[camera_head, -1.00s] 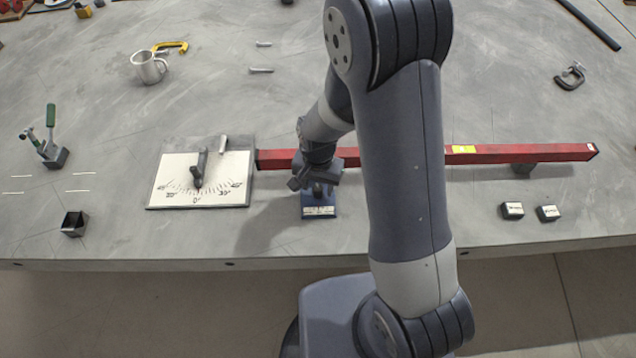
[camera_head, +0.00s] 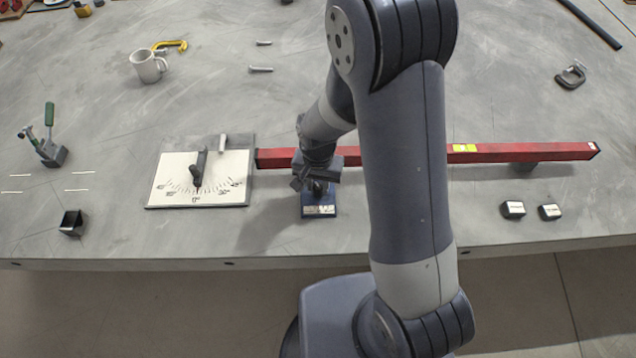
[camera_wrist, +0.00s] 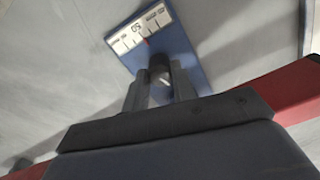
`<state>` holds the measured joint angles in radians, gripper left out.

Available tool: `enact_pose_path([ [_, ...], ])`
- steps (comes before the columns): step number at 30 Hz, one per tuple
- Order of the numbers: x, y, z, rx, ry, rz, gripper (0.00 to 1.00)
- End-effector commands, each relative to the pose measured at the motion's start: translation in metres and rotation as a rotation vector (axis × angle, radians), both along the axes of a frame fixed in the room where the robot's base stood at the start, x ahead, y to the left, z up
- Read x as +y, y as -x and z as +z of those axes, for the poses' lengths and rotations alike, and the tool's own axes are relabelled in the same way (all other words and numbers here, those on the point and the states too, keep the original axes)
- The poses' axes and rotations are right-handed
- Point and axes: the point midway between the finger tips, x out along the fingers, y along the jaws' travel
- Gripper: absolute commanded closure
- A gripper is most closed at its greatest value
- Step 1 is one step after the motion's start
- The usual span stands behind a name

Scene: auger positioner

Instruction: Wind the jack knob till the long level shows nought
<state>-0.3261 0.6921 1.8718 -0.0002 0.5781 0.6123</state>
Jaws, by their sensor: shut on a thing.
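The long red level (camera_head: 520,152) lies across the table, with a yellow vial patch (camera_head: 464,148) right of my arm. My arm hides part of it. The jack (camera_head: 319,204) has a blue base with a white scale and stands just in front of the level's left part. In the wrist view its blue base (camera_wrist: 178,55) shows a red mark on the scale. My gripper (camera_head: 317,184) is above the jack and shut on its knob (camera_wrist: 161,74), which sits between the fingers. A tilted dial board (camera_head: 170,190) stands left of the level, its dark pointer near 0.
Two small dark blocks (camera_head: 513,209) lie at the right front. A black open box (camera_head: 73,222) and a green-handled clamp (camera_head: 50,140) are at the left. A white mug (camera_head: 148,66) and loose bolts (camera_head: 261,69) lie farther back. The table's front edge is near.

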Motion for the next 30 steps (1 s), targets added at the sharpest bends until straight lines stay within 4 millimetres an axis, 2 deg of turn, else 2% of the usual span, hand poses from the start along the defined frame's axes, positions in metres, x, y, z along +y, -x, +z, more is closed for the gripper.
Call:
enact_pose_path([
  [18, 0.0003, -0.0005, -0.0015, -0.002, -0.001, 0.515, 0.98],
  [30, 0.0003, -0.0005, -0.0004, -0.002, -0.001, 0.747, 0.98],
])
